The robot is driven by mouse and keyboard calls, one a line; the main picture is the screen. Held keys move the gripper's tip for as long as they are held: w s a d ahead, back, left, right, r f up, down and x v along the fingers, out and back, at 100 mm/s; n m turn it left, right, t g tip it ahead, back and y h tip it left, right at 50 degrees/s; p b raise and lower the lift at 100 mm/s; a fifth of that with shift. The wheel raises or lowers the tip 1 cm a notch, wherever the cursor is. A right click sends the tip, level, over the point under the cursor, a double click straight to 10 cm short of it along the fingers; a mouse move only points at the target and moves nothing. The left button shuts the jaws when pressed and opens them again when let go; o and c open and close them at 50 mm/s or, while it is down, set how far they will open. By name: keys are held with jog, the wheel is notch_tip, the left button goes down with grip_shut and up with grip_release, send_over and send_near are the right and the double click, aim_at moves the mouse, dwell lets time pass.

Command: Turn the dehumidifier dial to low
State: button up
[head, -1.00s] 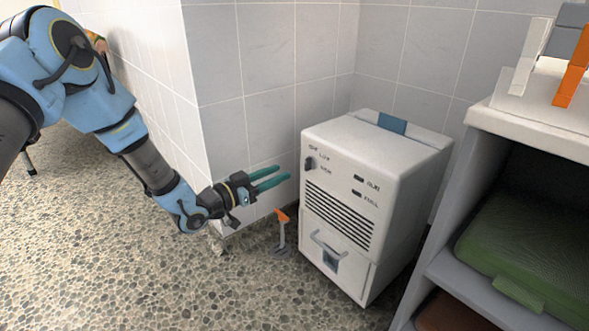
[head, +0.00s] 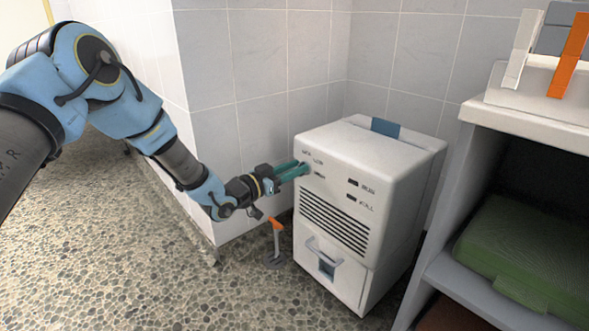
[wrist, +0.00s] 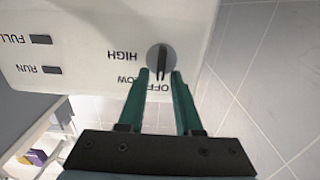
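The white dehumidifier (head: 375,165) stands upright against the tiled wall. Its round grey dial (wrist: 161,58) shows in the wrist view, where the panel appears upside down. The dial's dark ridge lines up with the OFF label; LOW is beside OFF and HIGH is farther round. In the head view my fingers hide the dial. My gripper (head: 304,169) is at the panel's upper left. In the wrist view its teal fingers (wrist: 160,74) are apart, tips at either side of the dial's OFF-side edge. I cannot tell whether they touch it.
RUN and FULL indicators (head: 352,190) sit right of the dial, above a vent grille (head: 335,222) and a handled drawer (head: 325,260). An orange-handled tool (head: 276,242) stands on the pebbled floor to the left.

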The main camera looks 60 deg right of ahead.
grip_shut()
jog(key=shift+m, duration=0.3)
dwell(0.3)
jog(key=shift+s+a+f+m+b, duration=0.15)
jog(key=shift+m+b, duration=0.35)
jog(key=shift+m, duration=0.85)
jog(key=shift+s+f+m+b, duration=0.15)
jog(key=shift+m+b, duration=0.4)
jog(key=shift+m, duration=0.75)
jog(key=shift+s+a+m+b, duration=0.15)
jog(key=shift+m+b, duration=0.35)
jog(key=shift+m, duration=0.85)
jog(key=shift+d, duration=0.1)
jog(key=shift+o, duration=1)
grip_release()
jog(key=shift+r, duration=0.1)
